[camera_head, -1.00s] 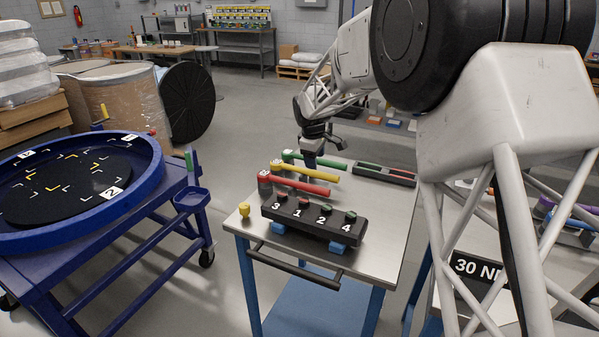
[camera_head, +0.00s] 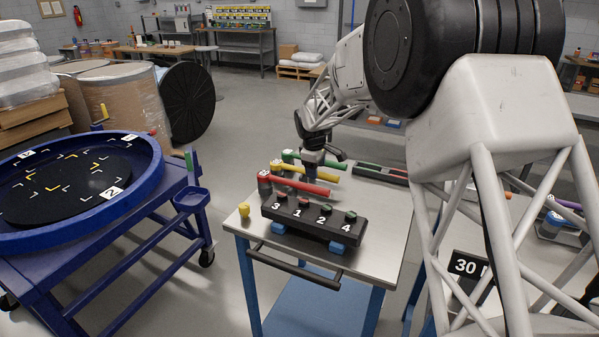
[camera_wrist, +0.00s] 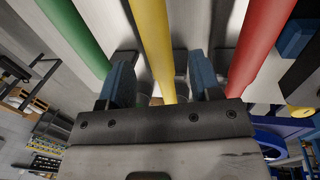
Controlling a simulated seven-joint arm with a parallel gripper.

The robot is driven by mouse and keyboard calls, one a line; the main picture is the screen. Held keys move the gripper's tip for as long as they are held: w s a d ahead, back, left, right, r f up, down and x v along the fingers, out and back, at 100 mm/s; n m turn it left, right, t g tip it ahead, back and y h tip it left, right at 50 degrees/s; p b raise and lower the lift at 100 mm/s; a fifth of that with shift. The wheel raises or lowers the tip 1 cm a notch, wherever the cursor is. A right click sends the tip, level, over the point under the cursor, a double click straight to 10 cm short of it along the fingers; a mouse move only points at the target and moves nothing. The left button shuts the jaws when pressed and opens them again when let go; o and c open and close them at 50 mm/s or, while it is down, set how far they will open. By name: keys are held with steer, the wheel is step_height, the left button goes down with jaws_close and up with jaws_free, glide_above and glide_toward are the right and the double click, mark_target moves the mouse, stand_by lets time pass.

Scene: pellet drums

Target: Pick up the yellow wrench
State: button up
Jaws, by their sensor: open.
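The yellow wrench (camera_head: 318,175) lies on the metal-topped cart between the green wrench (camera_head: 289,156) and the red wrench (camera_head: 302,186). In the wrist view, the yellow handle (camera_wrist: 154,45) runs between the two blue fingers of my gripper (camera_wrist: 166,85). The green handle (camera_wrist: 75,30) is on the left there and the red handle (camera_wrist: 262,40) on the right. My gripper is open, with a finger on each side of the yellow handle and a gap to each. In the head view my gripper (camera_head: 313,172) is low over the wrenches and partly hides the yellow one.
A black block with numbered slots and coloured knobs (camera_head: 313,220) stands at the cart's front. A yellow knob (camera_head: 244,210) is at its left corner. A black tray (camera_head: 381,173) lies at the back right. A blue drum cart (camera_head: 150,180) stands to the left.

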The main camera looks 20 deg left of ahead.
steer(key=shift+w+f, duration=0.2)
steer(key=shift+f, duration=0.7)
steer(key=shift+w+f, duration=0.15)
steer(key=shift+f, duration=0.7)
jaws_close()
